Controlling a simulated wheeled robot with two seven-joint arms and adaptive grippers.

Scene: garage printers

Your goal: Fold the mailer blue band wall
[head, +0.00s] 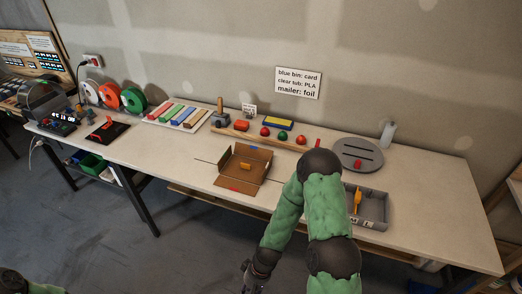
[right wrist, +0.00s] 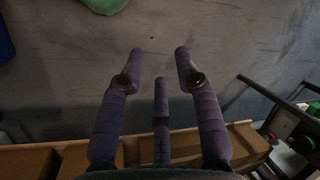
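The mailer (head: 228,180) is an open brown cardboard tray on the table, left of my right arm. Its back wall stands up with a blue band (head: 254,148) at its top edge. A red mark (head: 240,190) shows at its front edge. A small orange item (head: 245,167) lies inside. My right gripper (head: 248,283) hangs low in front of the table, well away from the mailer. In the right wrist view its fingers (right wrist: 162,75) are spread with nothing between them, above the floor. My left gripper is out of view.
A grey bin (head: 378,209) with a yellow item stands right of my right arm. A grey slotted disc (head: 358,154) lies at the back right.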

